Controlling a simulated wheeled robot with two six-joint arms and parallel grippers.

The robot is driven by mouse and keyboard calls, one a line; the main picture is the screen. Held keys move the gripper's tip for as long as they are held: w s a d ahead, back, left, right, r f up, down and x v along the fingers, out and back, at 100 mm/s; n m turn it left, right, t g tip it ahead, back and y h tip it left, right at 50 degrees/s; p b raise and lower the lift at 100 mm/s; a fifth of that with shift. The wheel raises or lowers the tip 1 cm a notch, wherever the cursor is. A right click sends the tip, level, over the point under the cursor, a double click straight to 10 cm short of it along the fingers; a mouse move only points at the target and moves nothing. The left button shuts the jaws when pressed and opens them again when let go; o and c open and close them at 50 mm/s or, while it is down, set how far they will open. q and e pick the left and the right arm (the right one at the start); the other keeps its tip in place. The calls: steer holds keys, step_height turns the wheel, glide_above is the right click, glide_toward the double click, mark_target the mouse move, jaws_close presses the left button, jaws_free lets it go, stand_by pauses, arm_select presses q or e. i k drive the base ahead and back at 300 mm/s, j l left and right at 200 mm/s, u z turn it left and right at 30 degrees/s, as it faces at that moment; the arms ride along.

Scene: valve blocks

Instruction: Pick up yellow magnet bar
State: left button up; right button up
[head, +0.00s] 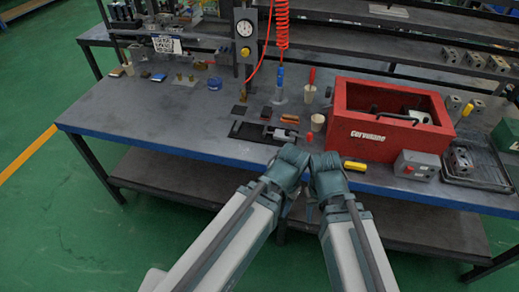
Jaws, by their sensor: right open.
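A yellow bar (354,166), which looks like the magnet bar, lies near the front edge of the workbench, just in front of the red box. My right gripper (311,208) is open, low in front of the bench edge, left of the yellow bar and apart from it. Its fingers are small and partly hidden by my arms. My left arm ends beside the right one at the bench's front edge; its gripper jaws are hidden, so I cannot tell their state.
The workbench (130,110) holds a red box (350,135), a grey box with a red button (417,165), a black tray (480,172) and a dark fixture (262,132). A red coiled hose (282,25) hangs above. The bench's left front is clear.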

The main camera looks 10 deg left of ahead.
mark_target(349, 167)
steer(key=i+j, duration=0.15)
steer(key=j, duration=0.2)
steer(key=i+j+z, duration=0.1)
steer(key=j, duration=0.3)
steer(key=i+j, duration=0.2)
steer(key=j, duration=0.2)
